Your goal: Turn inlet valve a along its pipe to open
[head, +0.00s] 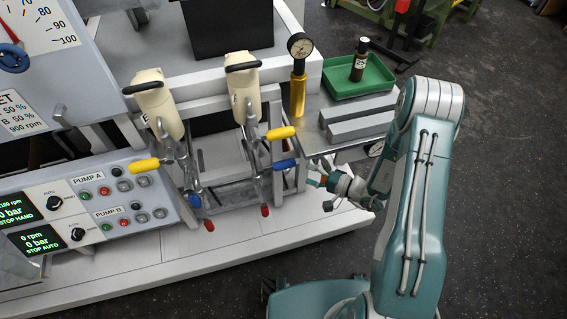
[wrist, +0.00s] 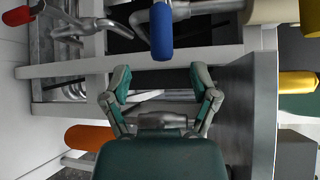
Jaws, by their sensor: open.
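Valves with coloured lever handles sit on the pipework below two cream pump bodies. No readable label shows which is inlet valve a. A blue handle (head: 284,164) sticks out to the right on the right-hand pump's pipes. My gripper (head: 322,179) is just right of and below it, partly hard to make out. In the wrist view the fingers (wrist: 161,80) are open and empty, with a blue handle (wrist: 161,31) beyond the fingertips, apart from them. A second blue handle (head: 195,201) is on the left pump, with yellow handles (head: 281,133) (head: 145,165) above.
Red handles (head: 265,211) hang below the pipes. A grey bench (head: 318,112) to the right holds a yellow hand tool with a gauge (head: 298,90), grey bars (head: 358,125) and a green tray (head: 372,85) with a dark bottle (head: 359,62). Frame bars lie close to my gripper.

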